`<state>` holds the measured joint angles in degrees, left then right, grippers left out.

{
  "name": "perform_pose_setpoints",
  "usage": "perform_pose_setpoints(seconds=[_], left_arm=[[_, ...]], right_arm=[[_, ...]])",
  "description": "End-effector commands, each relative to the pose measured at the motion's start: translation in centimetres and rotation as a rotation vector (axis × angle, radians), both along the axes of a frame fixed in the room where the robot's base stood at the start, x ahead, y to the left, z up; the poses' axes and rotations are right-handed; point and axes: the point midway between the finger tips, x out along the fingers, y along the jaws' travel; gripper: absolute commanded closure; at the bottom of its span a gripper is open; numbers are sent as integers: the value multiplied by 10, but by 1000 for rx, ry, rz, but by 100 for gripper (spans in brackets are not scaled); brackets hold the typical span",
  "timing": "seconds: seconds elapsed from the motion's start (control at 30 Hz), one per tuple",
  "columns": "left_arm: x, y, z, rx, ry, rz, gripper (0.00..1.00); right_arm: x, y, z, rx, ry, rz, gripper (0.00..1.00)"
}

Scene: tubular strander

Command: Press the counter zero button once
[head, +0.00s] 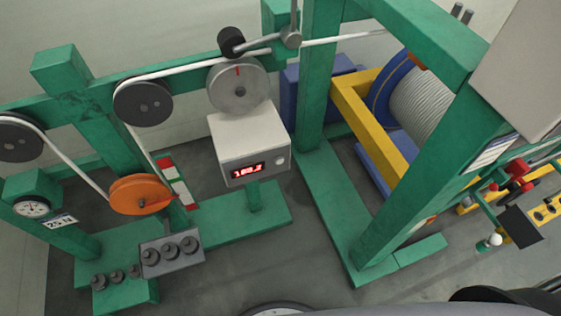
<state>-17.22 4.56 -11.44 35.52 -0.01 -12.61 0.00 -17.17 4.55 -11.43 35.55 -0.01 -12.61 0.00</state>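The counter (240,140) is a light grey box on a green post near the middle of the head view. Its front carries a lit red digital display (247,170); the digits are too small to read surely. A small round grey button (280,161) sits on the same front, to the right of the display. A grey measuring wheel (238,86) with a red mark stands just above the box. Nothing covers the counter's front. Neither of my grippers shows in this view.
An orange pulley (141,194), a dial gauge (33,208) and a tray of grey weights (172,253) stand left of the counter. Green frame posts (317,80) and a cable reel (418,103) stand right. The floor (280,245) before the counter looks clear.

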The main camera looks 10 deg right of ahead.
Motion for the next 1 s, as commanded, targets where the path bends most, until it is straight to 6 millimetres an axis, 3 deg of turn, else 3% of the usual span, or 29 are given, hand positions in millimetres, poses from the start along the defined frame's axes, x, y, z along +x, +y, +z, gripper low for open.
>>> perform_pose_setpoints(seconds=[0.23,1.0], left_arm=[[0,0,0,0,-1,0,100],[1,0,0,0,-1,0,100]], right_arm=[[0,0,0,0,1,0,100],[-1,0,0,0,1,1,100]])
